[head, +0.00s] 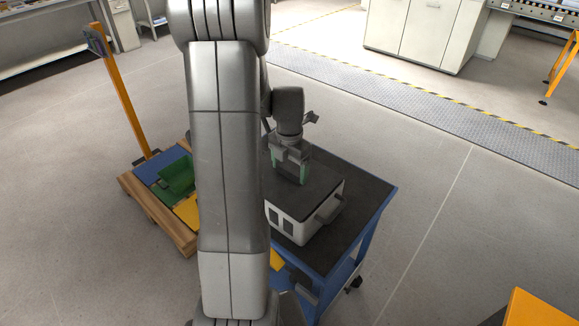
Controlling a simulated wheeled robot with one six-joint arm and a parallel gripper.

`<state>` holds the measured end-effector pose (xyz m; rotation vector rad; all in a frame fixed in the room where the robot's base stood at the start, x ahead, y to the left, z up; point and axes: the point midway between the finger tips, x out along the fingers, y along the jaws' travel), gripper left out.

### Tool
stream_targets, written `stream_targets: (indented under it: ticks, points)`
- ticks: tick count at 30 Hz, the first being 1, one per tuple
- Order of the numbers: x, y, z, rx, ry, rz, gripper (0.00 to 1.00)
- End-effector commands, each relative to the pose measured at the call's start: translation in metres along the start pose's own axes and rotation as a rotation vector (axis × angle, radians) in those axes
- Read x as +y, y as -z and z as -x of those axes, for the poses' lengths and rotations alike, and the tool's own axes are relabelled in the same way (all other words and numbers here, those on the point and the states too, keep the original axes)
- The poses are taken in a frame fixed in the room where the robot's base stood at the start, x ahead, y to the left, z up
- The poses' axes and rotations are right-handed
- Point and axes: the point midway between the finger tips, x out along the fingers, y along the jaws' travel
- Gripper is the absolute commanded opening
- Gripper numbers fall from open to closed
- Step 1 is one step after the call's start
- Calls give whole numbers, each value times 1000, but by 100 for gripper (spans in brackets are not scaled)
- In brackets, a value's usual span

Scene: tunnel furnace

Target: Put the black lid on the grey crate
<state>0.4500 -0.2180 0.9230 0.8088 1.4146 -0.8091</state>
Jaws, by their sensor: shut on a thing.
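The grey crate (304,229) stands on the dark top of a blue trolley, with a handle on its right side and dark openings in its front. The black lid (318,192) lies flat over the top of the crate. I see no clear gap between them, but cannot tell whether it is fully seated. My gripper (290,174) points down at the lid from above, shut on it, with greenish fingertips. My own arm hides the left part of the crate and lid, and the grip itself is too small to see well.
The blue trolley (371,210) has free dark surface right of and behind the crate. Left of my arm, a wooden pallet (150,213) holds a green bin (177,175) and blue and yellow items. An orange post (125,100) stands beside it.

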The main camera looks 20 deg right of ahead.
Motion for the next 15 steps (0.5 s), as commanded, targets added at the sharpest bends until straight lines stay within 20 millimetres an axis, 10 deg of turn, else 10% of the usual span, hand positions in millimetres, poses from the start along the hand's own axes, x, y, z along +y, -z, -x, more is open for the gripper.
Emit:
stream_targets:
  ticks: [3,4,6,15]
  points:
    - [0,0,0,0,0,0,55]
    - [0,0,0,0,0,0,87]
    - [0,0,0,0,0,0,100]
    - [0,0,4,0,0,0,100]
